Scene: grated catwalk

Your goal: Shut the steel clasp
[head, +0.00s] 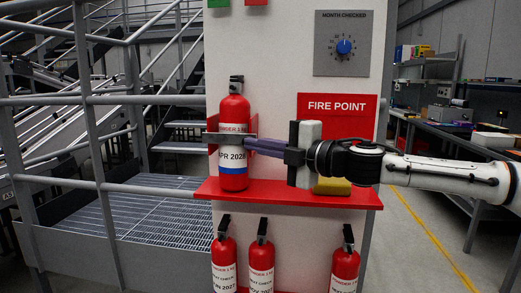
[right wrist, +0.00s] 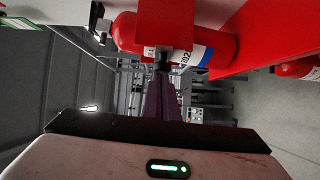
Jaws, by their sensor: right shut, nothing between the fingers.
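A red fire extinguisher (head: 233,112) stands upright on the red shelf (head: 290,197), held in a red bracket (head: 253,124). A grey steel strap, which looks like the clasp (head: 223,138), crosses the front of its body. My right gripper (head: 250,143) comes in from the right with its long purple-grey fingers closed together and empty. Its tips are at the right side of the extinguisher, by the clasp; I cannot tell whether they touch it. In the right wrist view the fingertips (right wrist: 163,76) point at the extinguisher (right wrist: 212,48) and bracket (right wrist: 166,22). The clasp's far end is hidden.
A yellow block (head: 332,186) lies on the shelf below my right gripper. Several more extinguishers (head: 262,262) stand below the shelf. A blue-knobbed dial (head: 344,46) and a FIRE POINT sign (head: 337,106) are on the panel. Railings (head: 90,100) stand at left; a workbench (head: 460,135) is at right.

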